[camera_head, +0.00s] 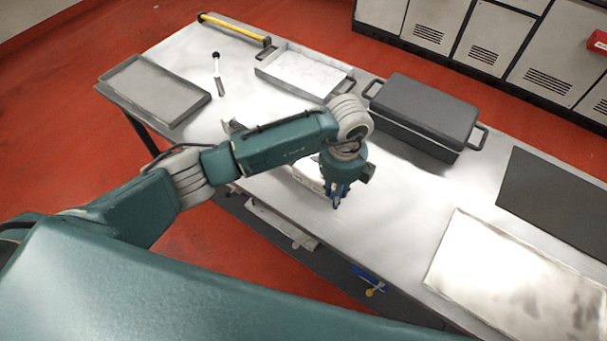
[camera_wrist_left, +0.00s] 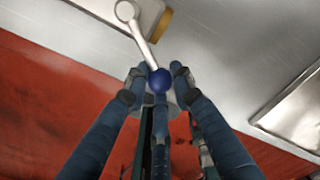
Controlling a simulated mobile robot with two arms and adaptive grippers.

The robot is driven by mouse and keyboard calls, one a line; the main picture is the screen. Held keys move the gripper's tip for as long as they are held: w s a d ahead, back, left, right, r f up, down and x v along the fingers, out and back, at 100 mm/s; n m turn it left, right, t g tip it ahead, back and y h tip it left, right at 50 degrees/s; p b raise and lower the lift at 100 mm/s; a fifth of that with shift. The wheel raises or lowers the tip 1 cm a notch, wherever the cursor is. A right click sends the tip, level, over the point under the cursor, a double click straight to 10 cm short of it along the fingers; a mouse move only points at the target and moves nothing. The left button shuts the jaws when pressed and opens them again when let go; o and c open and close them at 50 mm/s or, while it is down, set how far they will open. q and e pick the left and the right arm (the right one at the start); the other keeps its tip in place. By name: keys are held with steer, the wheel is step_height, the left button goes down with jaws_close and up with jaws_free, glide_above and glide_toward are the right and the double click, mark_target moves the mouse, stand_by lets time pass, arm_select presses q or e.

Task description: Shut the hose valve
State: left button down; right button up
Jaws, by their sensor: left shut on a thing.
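The valve's lever is a silver arm (camera_wrist_left: 143,38) with a round pivot end at the top of the left wrist view and a dark blue ball knob (camera_wrist_left: 160,81) at its lower end. A brass-coloured part (camera_wrist_left: 159,24) shows beside the pivot. My left gripper (camera_wrist_left: 160,77) has its fingers on both sides of the knob and is shut on it. In the head view my left gripper (camera_head: 338,197) points down over the table's near side; the lever is hidden there by the gripper and arm. My right gripper is not in view.
A white box (camera_head: 307,177) stands just left of my gripper. A dark lidded case (camera_head: 424,108), an open tray (camera_head: 302,75) and a grey tray (camera_head: 155,90) stand behind. A pale metal sheet (camera_head: 515,280) and dark mat (camera_head: 555,198) lie right. A blue-handled part (camera_head: 369,272) hangs below the near edge.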

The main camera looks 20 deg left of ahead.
arm_select(q)
steer(key=c, duration=1.5)
jaws_free()
step_height(320, 180, up, 7)
steer(key=p, duration=0.5)
